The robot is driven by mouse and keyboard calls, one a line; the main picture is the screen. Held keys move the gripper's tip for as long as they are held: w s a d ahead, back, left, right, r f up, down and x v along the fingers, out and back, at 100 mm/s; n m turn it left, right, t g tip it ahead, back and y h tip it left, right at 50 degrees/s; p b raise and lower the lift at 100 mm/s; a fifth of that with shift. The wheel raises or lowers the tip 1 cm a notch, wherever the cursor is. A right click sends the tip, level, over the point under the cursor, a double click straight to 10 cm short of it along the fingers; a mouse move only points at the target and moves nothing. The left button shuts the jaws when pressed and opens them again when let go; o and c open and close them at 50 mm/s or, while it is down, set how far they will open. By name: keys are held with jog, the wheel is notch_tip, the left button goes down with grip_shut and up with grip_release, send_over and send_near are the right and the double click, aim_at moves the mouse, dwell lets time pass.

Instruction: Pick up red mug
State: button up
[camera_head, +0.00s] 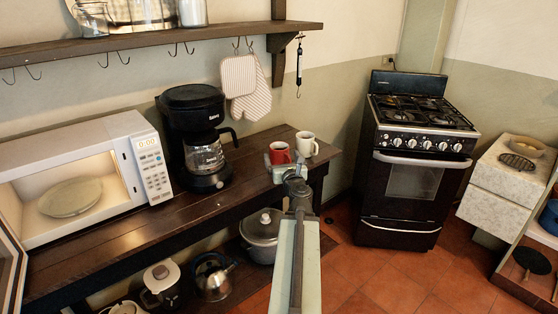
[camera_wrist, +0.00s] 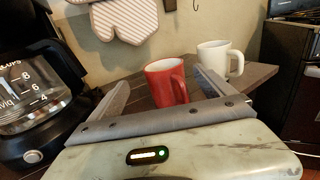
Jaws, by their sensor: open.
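The red mug (camera_head: 279,152) stands upright near the right end of the dark wooden counter, just past my gripper (camera_head: 285,170). In the wrist view the red mug (camera_wrist: 166,82) shows beyond and between the two open fingers of my gripper (camera_wrist: 158,88), nearer the right finger. Its handle faces right, and its lower part is partly hidden by the gripper. I cannot tell whether a finger touches it. Nothing is held.
A white mug (camera_head: 307,144) stands close to the right of the red mug; it also shows in the wrist view (camera_wrist: 218,60). A black coffee maker (camera_head: 190,108) with a glass carafe is on the left. An open microwave (camera_head: 148,160) is farther left. A stove (camera_head: 413,170) stands right.

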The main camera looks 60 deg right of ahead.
aim_at(281, 152)
jog(key=x, duration=0.7)
jog(key=shift+d+f+b, duration=0.3)
jog(key=shift+d+f, duration=0.05)
jog(key=shift+d, duration=0.15)
jog(key=shift+a, duration=0.1)
grip_shut()
jog(key=shift+r, duration=0.15)
